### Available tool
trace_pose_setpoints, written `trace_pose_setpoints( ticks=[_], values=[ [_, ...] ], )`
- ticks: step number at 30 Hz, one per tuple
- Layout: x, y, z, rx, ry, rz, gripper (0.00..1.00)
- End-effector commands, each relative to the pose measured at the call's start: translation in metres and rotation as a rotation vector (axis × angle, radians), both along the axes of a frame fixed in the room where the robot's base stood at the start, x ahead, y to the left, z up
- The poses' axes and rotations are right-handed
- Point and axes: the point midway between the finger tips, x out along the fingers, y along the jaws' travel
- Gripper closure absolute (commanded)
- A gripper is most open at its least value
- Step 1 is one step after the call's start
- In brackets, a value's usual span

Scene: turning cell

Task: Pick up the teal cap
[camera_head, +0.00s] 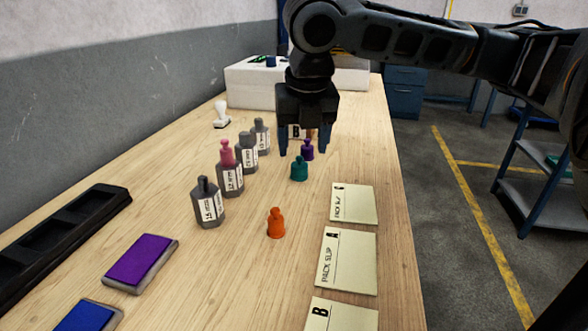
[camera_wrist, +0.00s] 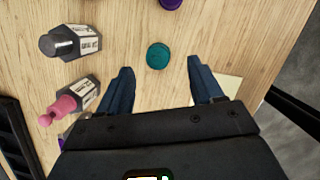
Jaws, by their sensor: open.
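The teal cap (camera_head: 299,168) stands upright on the wooden table, between the orange cap (camera_head: 276,223) and the purple cap (camera_head: 308,150). In the wrist view the teal cap (camera_wrist: 158,56) shows from above, beyond my fingertips and between their lines. My gripper (camera_head: 305,146) is open and empty, pointing down above the table near the teal and purple caps. In the wrist view its two blue-grey fingers (camera_wrist: 160,65) are spread wide. Neither finger touches the teal cap.
Several grey bottles stand left of the caps, one with a pink top (camera_head: 229,166). Paper slips (camera_head: 347,260) lie along the right edge. A purple pad (camera_head: 141,262) and a black tray (camera_head: 62,238) are at left. A white block (camera_head: 250,88) stands at the back.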

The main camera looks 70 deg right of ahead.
Motion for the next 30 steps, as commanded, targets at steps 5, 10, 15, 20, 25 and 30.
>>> trace_pose_setpoints(
  ticks=[5, 10, 15, 20, 25, 30],
  values=[
    [0.004, -0.004, -0.021, 0.002, -0.001, -0.002, 0.34],
    [0.009, -0.008, -0.044, 0.002, -0.001, 0.0, 0.34],
    [0.011, -0.011, -0.053, 0.0, -0.002, 0.001, 0.34],
    [0.011, -0.011, -0.053, -0.001, -0.003, 0.001, 0.34],
    [0.011, -0.011, -0.053, 0.001, -0.003, 0.001, 0.47],
    [0.011, -0.01, -0.052, 0.001, -0.003, 0.001, 0.63]
  ],
)
